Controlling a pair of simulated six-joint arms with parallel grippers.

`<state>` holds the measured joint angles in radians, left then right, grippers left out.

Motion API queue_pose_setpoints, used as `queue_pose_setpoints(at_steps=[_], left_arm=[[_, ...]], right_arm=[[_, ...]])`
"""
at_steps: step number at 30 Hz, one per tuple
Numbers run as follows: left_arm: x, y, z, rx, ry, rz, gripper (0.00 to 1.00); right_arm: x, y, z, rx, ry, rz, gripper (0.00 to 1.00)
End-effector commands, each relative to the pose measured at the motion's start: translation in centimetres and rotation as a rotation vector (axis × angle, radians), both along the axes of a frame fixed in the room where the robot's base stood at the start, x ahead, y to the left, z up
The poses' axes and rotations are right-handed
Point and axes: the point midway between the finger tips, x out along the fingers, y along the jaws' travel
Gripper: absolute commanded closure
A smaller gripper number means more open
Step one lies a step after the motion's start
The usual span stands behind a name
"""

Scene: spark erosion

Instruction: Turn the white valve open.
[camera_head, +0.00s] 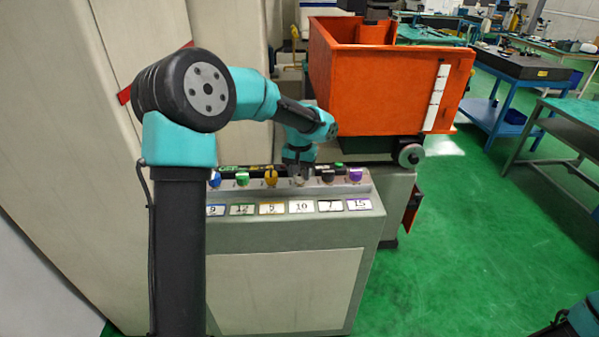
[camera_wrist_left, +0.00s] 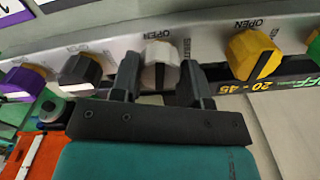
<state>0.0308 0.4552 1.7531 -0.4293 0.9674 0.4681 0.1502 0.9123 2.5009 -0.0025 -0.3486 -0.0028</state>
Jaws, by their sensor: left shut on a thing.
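The white valve (camera_wrist_left: 160,53) is a small pale knob with a dark stripe, set in a row of coloured knobs. In the wrist view it sits between the two fingers of my left gripper (camera_wrist_left: 160,84), which is shut on it. The stripe points toward the gripper side in that view. In the head view my left gripper (camera_head: 300,170) reaches down onto the white valve (camera_head: 300,181) above the label 10, covering part of it. My right gripper is out of view; only a bit of my right arm shows at the bottom right corner.
A yellow knob (camera_head: 271,177) and a black knob (camera_head: 328,176) flank the valve closely. Green (camera_head: 242,179), blue (camera_head: 215,179) and purple (camera_head: 355,175) knobs share the grey cabinet (camera_head: 290,235). An orange bin (camera_head: 385,85) stands behind; green floor lies open at right.

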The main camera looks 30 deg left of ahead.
Motion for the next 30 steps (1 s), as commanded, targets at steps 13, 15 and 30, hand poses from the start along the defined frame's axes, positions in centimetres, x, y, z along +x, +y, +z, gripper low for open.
queue_pose_setpoints(at_steps=[13, 15, 30], left_arm=[[0.04, -0.03, 0.06, 0.0, -0.001, 0.192, 0.82], [0.04, -0.03, 0.06, 0.0, -0.001, 0.2, 0.82], [0.04, -0.03, 0.05, 0.0, -0.001, 0.202, 0.45]], right_arm=[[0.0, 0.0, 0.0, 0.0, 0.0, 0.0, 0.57], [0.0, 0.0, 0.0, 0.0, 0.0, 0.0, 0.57], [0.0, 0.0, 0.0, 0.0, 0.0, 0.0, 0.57]])
